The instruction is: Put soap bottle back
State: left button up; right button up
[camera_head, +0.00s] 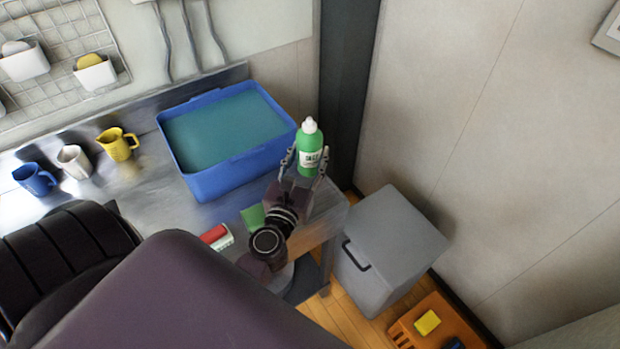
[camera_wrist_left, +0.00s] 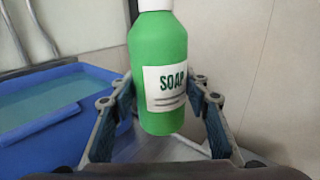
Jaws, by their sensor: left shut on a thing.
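The green soap bottle (camera_head: 309,146) has a white cap and a white label and stands upright at the right of the blue tub. My left gripper (camera_head: 305,166) is shut on the bottle, with one finger on each side. In the left wrist view the bottle (camera_wrist_left: 158,70) fills the middle, its label reading SOAP, between the two fingers (camera_wrist_left: 162,112). Its cap top is cut off there. I cannot tell whether its base touches the metal counter (camera_head: 155,195). My right gripper is not in view.
A blue tub (camera_head: 225,180) of water is close to the left of the bottle. Blue, white and yellow cups (camera_head: 118,144) stand farther left. A green sponge (camera_head: 253,217) and a red-and-white item (camera_head: 217,236) lie near the front. A grey bin (camera_head: 390,250) is at the right.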

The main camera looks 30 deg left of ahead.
pick_arm(q)
notch_tip(320, 180, down, 6)
jog(key=b, duration=0.2)
jog(key=shift+r+b, duration=0.15)
jog(key=shift+b, duration=0.25)
jog(key=shift+f+b, duration=0.95)
jog(key=shift+f, duration=1.55)
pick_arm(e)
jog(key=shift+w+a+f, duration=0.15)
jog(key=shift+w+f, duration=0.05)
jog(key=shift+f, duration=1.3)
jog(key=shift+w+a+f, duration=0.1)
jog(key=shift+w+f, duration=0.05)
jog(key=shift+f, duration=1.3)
pick_arm(q)
jog(key=shift+f+b, duration=0.25)
jog(key=shift+b, duration=0.05)
jog(key=o, duration=1.4)
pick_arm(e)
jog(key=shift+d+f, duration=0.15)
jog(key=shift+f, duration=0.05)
